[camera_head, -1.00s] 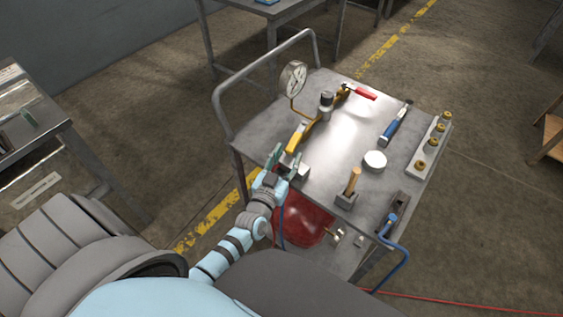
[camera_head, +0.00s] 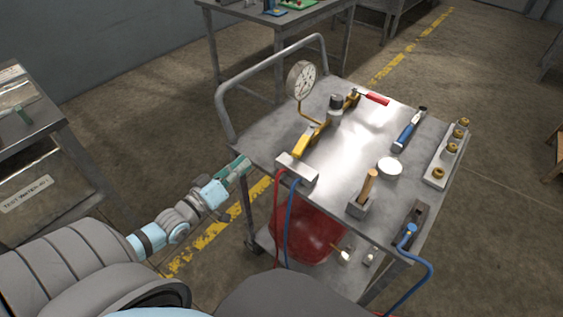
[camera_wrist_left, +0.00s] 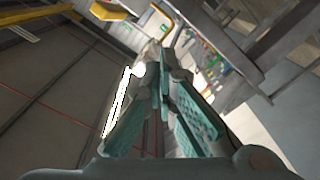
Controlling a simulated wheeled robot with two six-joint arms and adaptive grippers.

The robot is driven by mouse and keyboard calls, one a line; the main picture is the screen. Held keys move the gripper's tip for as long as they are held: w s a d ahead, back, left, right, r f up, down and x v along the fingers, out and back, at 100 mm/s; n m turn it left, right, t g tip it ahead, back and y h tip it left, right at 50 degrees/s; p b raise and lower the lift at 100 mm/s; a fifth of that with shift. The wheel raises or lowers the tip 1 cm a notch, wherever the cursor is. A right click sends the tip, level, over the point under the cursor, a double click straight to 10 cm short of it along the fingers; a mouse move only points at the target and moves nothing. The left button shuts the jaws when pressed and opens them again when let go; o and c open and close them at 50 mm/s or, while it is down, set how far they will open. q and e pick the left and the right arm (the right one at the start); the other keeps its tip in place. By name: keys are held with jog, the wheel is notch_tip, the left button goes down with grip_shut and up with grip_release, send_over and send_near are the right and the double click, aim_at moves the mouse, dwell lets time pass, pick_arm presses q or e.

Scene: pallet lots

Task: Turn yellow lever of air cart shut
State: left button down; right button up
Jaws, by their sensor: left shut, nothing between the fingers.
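The air cart (camera_head: 345,175) stands in the middle of the head view, with a grey metal top. Its yellow lever (camera_head: 303,145) lies near the top's left side, roughly in line with the pipe behind it, close to a pale block (camera_head: 297,168) where red and blue hoses attach. A round gauge (camera_head: 301,80) rises on a thin pipe behind the lever. My left gripper (camera_head: 238,168) is shut and empty, just left of the cart's near left corner, apart from the lever. Its teal fingers fill the middle of the left wrist view (camera_wrist_left: 165,75). My right gripper is out of view.
On the cart top are a red lever (camera_head: 375,98), a blue-handled tool (camera_head: 410,130), a white round piece (camera_head: 389,168), a wooden-handled tool (camera_head: 368,187) and a rail with brass fittings (camera_head: 440,165). A push handle (camera_head: 225,105) borders its left side. A bench (camera_head: 30,130) stands far left.

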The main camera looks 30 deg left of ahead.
aim_at(283, 153)
pick_arm(q)
jog(key=w+n+b, duration=0.2)
jog(key=w+n, duration=0.1)
jog(key=w+d+n+b, duration=0.1)
jog(key=w+n+b, duration=0.2)
jog(key=w, duration=0.1)
jog(key=w+d+r+n+b, duration=0.1)
jog(key=w+n+b, duration=0.1)
jog(key=w+n, duration=0.1)
jog(key=shift+w+n+b, duration=0.35)
jog(key=shift+n+b, duration=0.05)
jog(key=shift+n, duration=0.1)
jog(key=d, duration=0.1)
jog(key=d+r+p, duration=0.1)
jog(key=shift+w+d+p, duration=0.15)
jog(key=shift+d+p, duration=0.15)
jog(key=shift+d, duration=0.6)
